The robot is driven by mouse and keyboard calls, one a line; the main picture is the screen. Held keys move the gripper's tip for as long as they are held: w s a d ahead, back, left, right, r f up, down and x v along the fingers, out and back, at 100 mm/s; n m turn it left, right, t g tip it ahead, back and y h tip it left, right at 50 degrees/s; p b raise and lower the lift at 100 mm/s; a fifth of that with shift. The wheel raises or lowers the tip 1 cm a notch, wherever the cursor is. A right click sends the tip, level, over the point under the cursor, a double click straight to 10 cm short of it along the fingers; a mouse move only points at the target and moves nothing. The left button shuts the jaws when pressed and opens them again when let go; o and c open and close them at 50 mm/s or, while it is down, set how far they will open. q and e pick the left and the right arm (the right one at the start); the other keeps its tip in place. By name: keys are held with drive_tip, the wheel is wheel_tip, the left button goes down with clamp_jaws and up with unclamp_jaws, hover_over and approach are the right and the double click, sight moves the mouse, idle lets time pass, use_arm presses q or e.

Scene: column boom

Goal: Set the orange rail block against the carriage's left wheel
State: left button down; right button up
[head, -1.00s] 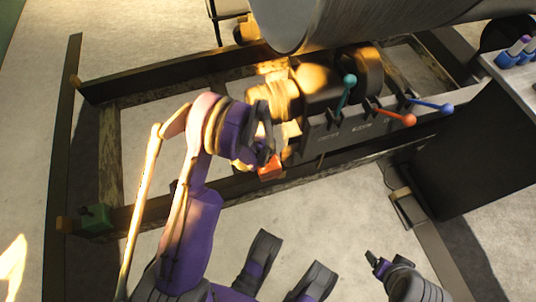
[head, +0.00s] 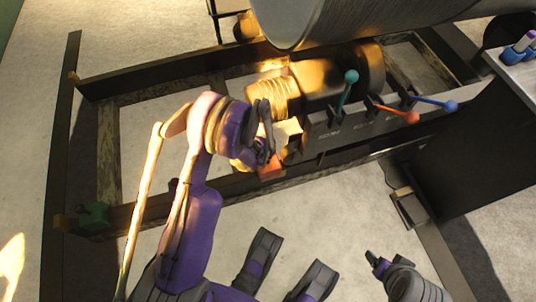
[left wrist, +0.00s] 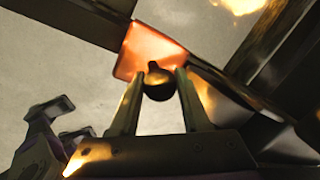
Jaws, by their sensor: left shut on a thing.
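The orange rail block (head: 271,169) is at the near dark rail, just below the carriage (head: 325,90), in the head view. It also shows in the left wrist view (left wrist: 145,47), with a dark round knob (left wrist: 158,84) on its near side. My left gripper (head: 267,150) is shut on this knob; its two fingers (left wrist: 158,95) stand either side of it. The carriage's left wheel is mostly hidden behind my gripper, so I cannot tell whether the block touches it. My right gripper (head: 377,262) hangs at the lower right, apart from the rail; its jaws are unclear.
The carriage carries teal (head: 351,76), orange (head: 411,118) and blue (head: 450,106) levers. A large grey cylinder (head: 350,18) hangs above it. A green piece (head: 94,214) sits at the rail's left end. A dark cabinet (head: 470,160) stands right. The floor in front is clear.

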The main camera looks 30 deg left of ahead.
sight(265, 165)
idle(0.3)
use_arm(q)
drive_tip(key=shift+c, duration=1.4)
unclamp_jaws()
drive_tip(key=r+p, duration=0.1)
drive_tip(key=r, duration=0.2)
drive_tip(key=s+r+p, duration=0.1)
drive_tip(key=r, duration=0.2)
drive_tip(key=r+p, duration=0.1)
drive_tip(key=r, duration=0.2)
drive_tip(key=shift+s+a+r, duration=0.1)
drive_tip(key=shift+s+r, duration=0.15)
drive_tip(key=shift+s, duration=0.15)
drive_tip(key=shift+s+r, duration=0.1)
drive_tip(key=shift+r, duration=0.45)
